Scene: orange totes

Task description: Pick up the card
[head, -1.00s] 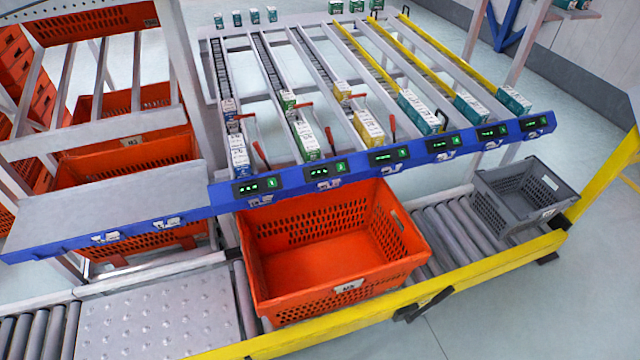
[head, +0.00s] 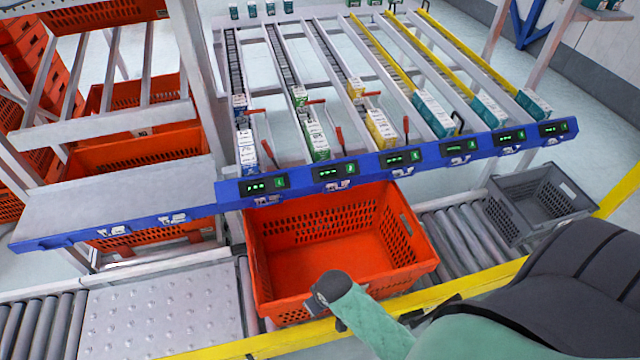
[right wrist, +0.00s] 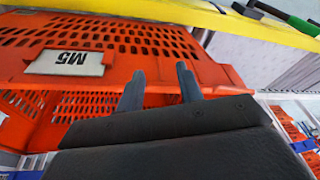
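The card is a white tag marked M5 (right wrist: 68,62), on the outer wall of an orange tote in the right wrist view, where it appears upside down. In the head view my right arm covers the spot on the tote's front where it sits. My right gripper (right wrist: 157,72) shows two dark fingers apart with nothing between them. They are to the right of the card and not touching it. In the head view my right arm (head: 372,322) reaches in from the lower right to the tote's front rim. My left gripper is not in view.
The orange tote (head: 410,272) stands empty on the conveyor under the blue-edged rack. A grey crate (head: 505,222) is on the rollers to its right. A yellow rail (head: 240,348) runs along the front. Several small boxes, including a teal one (head: 432,114), sit in the rack lanes above.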

